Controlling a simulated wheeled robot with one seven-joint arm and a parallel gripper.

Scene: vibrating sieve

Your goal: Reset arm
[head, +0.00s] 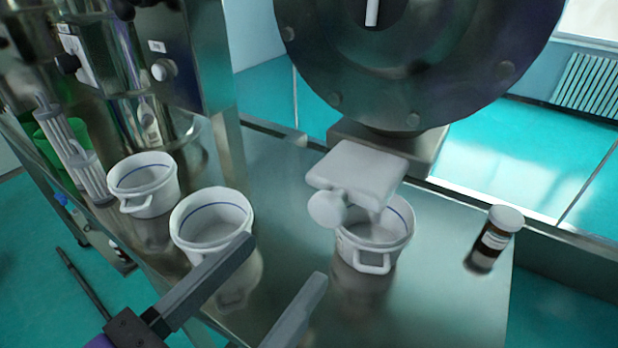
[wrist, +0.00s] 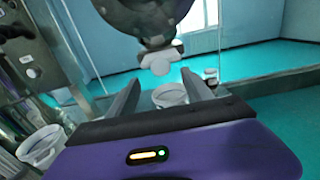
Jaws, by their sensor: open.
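My gripper (head: 281,277) enters from the bottom of the head view, over the front edge of the metal table. Its two grey fingers are apart with nothing between them. In the wrist view the open fingers (wrist: 162,90) frame a white pot beyond them. That white pot (head: 372,245) stands on the table under the machine's white outlet, to the right of the fingers in the head view. Another white pot (head: 212,222) stands just behind the left finger, which overlaps its lower edge in the picture. I cannot tell whether they touch.
A third white pot (head: 143,184) stands farther left, beside clear ribbed cylinders (head: 80,160). A brown bottle with a white cap (head: 495,238) stands near the right end of the metal table (head: 450,290). The large round sieve machine (head: 420,60) hangs over the back. The front right tabletop is clear.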

